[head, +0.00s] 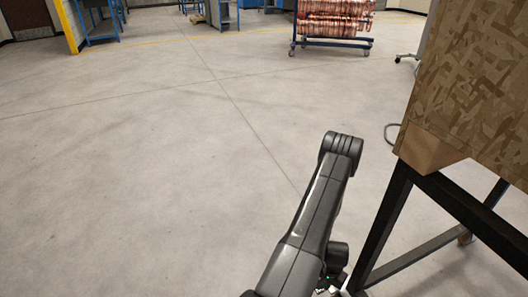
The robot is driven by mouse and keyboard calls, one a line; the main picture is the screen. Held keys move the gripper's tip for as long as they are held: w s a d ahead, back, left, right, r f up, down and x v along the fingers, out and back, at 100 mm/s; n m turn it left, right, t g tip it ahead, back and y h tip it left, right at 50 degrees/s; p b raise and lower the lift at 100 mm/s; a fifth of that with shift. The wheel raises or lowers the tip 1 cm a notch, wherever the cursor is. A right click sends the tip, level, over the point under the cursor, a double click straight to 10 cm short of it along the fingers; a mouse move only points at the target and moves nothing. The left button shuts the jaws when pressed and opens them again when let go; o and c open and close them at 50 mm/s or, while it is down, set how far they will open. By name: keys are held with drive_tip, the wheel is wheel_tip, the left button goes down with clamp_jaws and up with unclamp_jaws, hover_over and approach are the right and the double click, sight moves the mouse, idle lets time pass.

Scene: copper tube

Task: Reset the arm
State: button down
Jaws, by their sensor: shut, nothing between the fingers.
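My dark grey arm (312,215) rises from the bottom edge of the head view, right of the middle. It leans up and to the right and ends at a rounded joint (341,146). Below that joint, a smaller dark part of my arm shows at the bottom edge, beside the black stand leg. My gripper's fingers cannot be made out in this view. I see nothing held.
A wood-chip board box (480,90) on a black metal stand (388,225) is close on the right. A blue cart (333,42) with copper tubes (335,18) stands at the back. Blue workbenches (98,22) are at the far left. The grey floor (130,170) is clear.

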wheel_tip(320, 180, down, 4)
drive_tip(key=b, duration=0.3)
wheel_tip(320, 180, up, 8)
drive_tip(key=p, duration=0.7)
drive_tip(key=shift+r, duration=0.15)
drive_tip(key=shift+w, duration=0.1)
